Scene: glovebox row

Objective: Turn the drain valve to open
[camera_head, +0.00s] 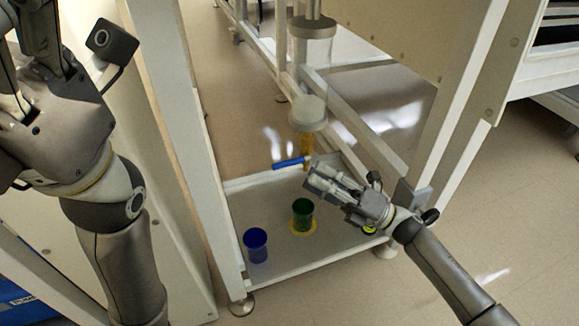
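The drain valve has a brass-coloured body (306,146) under a pale round vessel outlet (309,113). Its blue lever handle (289,163) sticks out to the left, roughly level. My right gripper (316,178) is just right of and below the valve in the picture; its fingertips look close together with nothing seen between them. The handle's right end lies near these fingertips; I cannot tell whether they touch. My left gripper (32,55) is at the top left, far from the valve and partly cut off, so its finger opening is unclear.
Below the valve, a light tray (284,262) holds a green cup (303,213) on a yellow ring (303,232) and a blue cup (256,245) to the left. White frame posts stand on both sides of the tray. The bare floor lies to the right.

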